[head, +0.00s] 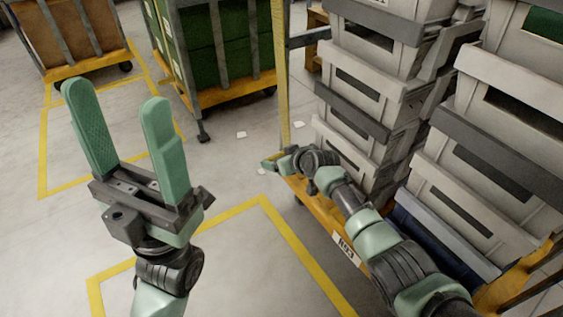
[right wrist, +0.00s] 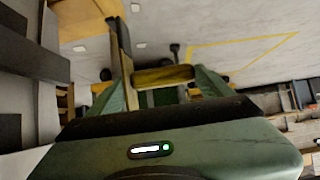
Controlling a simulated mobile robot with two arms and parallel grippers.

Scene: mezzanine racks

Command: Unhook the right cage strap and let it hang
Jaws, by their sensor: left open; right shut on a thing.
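The yellow strap (head: 281,75) runs straight down from the top of the head view along the open side of the right cage (head: 318,218). The cage has a yellow base and is loaded with stacked grey crates. I cannot tell whether the strap's end is still hooked. My left gripper (head: 117,98) is open and empty, raised over the floor.
Stacked grey crates (head: 350,105) stand close beside my right arm. Another cage with green crates (head: 235,60) stands behind, and one with brown boxes (head: 75,35) at far left. Yellow lines mark the floor (head: 235,175), which is mostly clear, with small white scraps.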

